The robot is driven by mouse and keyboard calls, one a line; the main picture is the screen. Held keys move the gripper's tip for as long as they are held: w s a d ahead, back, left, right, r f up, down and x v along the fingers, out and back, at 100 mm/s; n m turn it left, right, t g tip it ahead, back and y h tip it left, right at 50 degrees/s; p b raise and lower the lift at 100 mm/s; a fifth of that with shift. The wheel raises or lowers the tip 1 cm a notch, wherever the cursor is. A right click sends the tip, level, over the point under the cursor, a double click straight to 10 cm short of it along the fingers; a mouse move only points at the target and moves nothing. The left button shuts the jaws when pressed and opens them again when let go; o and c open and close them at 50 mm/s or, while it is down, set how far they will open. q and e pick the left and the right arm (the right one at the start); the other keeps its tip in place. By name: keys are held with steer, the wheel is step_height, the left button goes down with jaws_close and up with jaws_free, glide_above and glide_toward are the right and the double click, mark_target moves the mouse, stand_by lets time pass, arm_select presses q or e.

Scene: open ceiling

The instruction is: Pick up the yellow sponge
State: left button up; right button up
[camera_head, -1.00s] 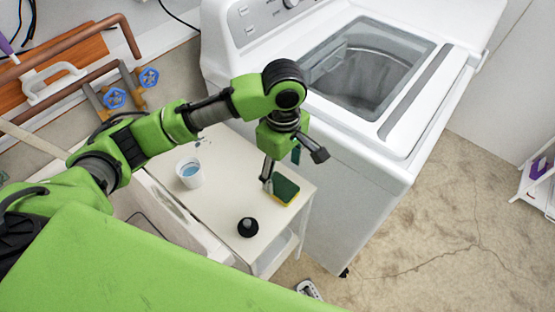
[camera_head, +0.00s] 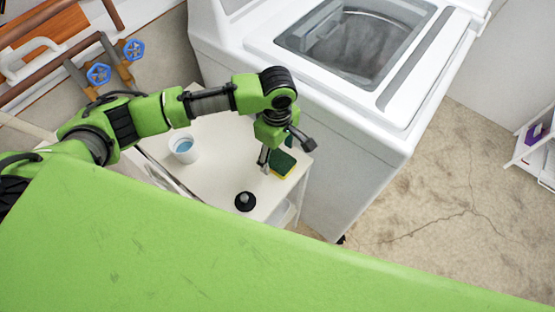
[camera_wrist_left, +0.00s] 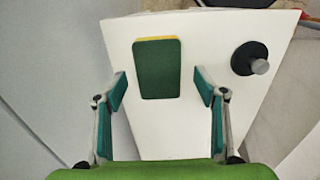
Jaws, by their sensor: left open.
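The yellow sponge (camera_head: 283,166) has a dark green top face and a yellow layer along its edge. It lies flat on the small white table, near the table's edge beside the washing machine. In the left wrist view the sponge (camera_wrist_left: 157,68) shows mostly its green face. My left gripper (camera_head: 286,151) is open above the sponge and partly covers it in the head view. In the left wrist view its fingertips (camera_wrist_left: 162,90) are spread wider than the sponge, one to each side. Nothing is held. My right gripper is out of view.
On the white table (camera_head: 222,150) stand a white cup (camera_head: 184,147) with blue contents and a round black object (camera_head: 245,201) with a knob. A white washing machine (camera_head: 330,120) with its lid open rises close behind. Cracked floor (camera_head: 440,200) lies clear at right.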

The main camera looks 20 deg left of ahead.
mark_target(277, 162)
arm_select(q)
step_height(277, 162, down, 2)
steer(key=shift+w+f, duration=0.1)
steer(key=shift+f, duration=0.35)
steer(key=c, duration=0.8)
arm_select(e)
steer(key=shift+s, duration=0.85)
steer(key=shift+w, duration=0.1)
